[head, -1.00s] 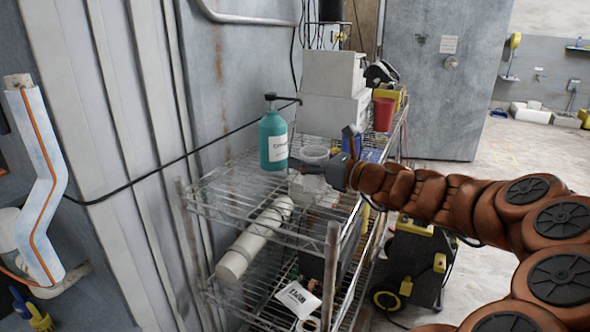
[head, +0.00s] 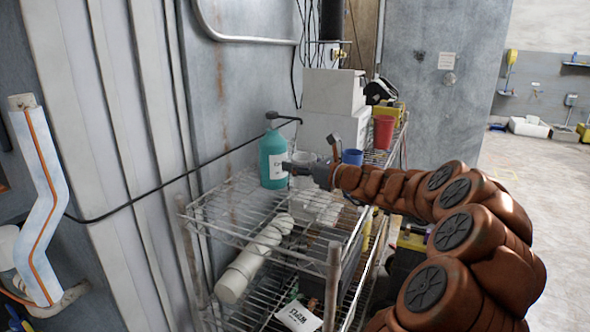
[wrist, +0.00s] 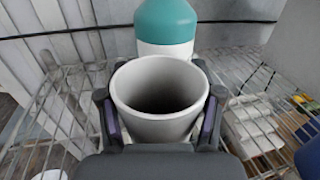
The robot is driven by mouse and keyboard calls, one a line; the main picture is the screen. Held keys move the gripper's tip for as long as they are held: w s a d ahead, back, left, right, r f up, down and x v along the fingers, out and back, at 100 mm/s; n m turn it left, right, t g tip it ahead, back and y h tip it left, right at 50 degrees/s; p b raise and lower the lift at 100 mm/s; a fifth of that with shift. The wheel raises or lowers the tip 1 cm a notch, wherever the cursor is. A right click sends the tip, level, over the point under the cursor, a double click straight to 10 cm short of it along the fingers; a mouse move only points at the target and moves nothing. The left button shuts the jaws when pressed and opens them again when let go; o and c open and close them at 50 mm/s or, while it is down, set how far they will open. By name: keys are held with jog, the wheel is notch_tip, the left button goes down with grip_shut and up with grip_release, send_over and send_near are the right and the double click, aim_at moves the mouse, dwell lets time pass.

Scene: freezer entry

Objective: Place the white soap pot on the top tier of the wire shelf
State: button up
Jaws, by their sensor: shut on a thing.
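The white soap pot (wrist: 160,98) is upright between the two fingers of my gripper (wrist: 158,118) in the wrist view. Its open mouth faces the camera and looks empty and dark inside. In the head view the pot (head: 303,158) is partly hidden by my gripper (head: 300,168), just right of the teal pump bottle (head: 273,162). The wire shelf (head: 225,215) has its top tier under the bottle and around the pot. I cannot tell whether the pot's base touches the wires. My gripper is shut on the pot.
The teal bottle (wrist: 166,28) stands just beyond the pot. White boxes (head: 333,92), a blue cup (head: 352,156) and a red cup (head: 383,131) stand farther back and right. A white roll (head: 255,258) lies on a lower tier. The top tier's front left is bare.

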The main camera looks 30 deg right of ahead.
jog(key=shift+w+d+f, duration=0.1)
jog(key=shift+w+d, duration=0.15)
jog(key=shift+w, duration=0.35)
jog(key=shift+w+d+r, duration=0.1)
jog(key=shift+w+d, duration=0.2)
jog(key=shift+w, duration=0.35)
jog(key=shift+w+d+f, duration=0.1)
jog(key=shift+w+d, duration=0.15)
jog(key=shift+w, duration=0.35)
jog(key=shift+w+f, duration=0.15)
jog(key=shift+f, duration=1.65)
jog(key=shift+f, duration=0.1)
jog(key=o, duration=1.1)
jog(key=shift+s+d, duration=0.15)
jog(key=shift+s, duration=0.1)
jog(key=v, duration=1.1)
jog(key=shift+s, duration=0.25)
